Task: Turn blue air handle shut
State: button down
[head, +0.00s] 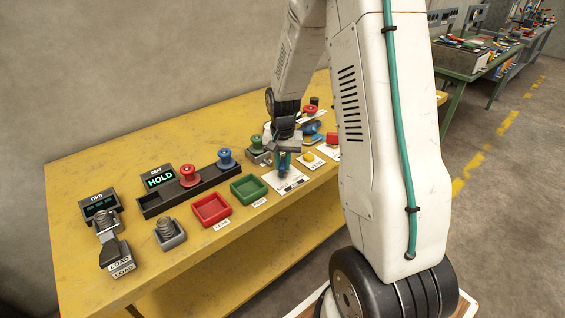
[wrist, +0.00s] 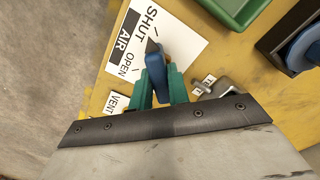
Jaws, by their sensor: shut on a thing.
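The blue air handle (wrist: 155,72) stands over a white card (wrist: 180,38) marked SHUT, AIR and OPEN. Its dark pointed tip lies near the SHUT end of the card in the wrist view. My gripper (wrist: 160,84) has its teal fingers on either side of the handle, shut on it. In the head view my gripper (head: 283,165) is low over the card, right of the green tray, and mostly hides the handle. The handle's base is hidden in the wrist view.
A green tray (head: 249,188) and red tray (head: 211,209) lie to the left. Behind them, a black rack (head: 207,179) holds red and blue spools, beside a HOLD display (head: 160,180). A yellow button (head: 308,157) is close on the right. A VENT label (wrist: 114,103) lies near the handle.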

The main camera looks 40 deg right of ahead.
aim_at(283, 162)
dwell(0.3)
jog(key=c, duration=1.3)
grip_release()
jog(key=shift+c, duration=0.2)
notch_tip(283, 162, up, 8)
jog(key=shift+f, duration=0.1)
jog(key=s+a+r+n, duration=0.3)
jog(key=s+a+r, duration=0.2)
jog(key=s, duration=0.4)
jog(key=s+a+r+n+t, duration=0.1)
jog(key=s+a+r+n, duration=0.2)
jog(key=s, duration=0.6)
jog(key=s+a+r+n, duration=0.2)
jog(key=s+a+r, duration=0.6)
jog(key=s+a, duration=0.1)
jog(key=shift+n, duration=0.4)
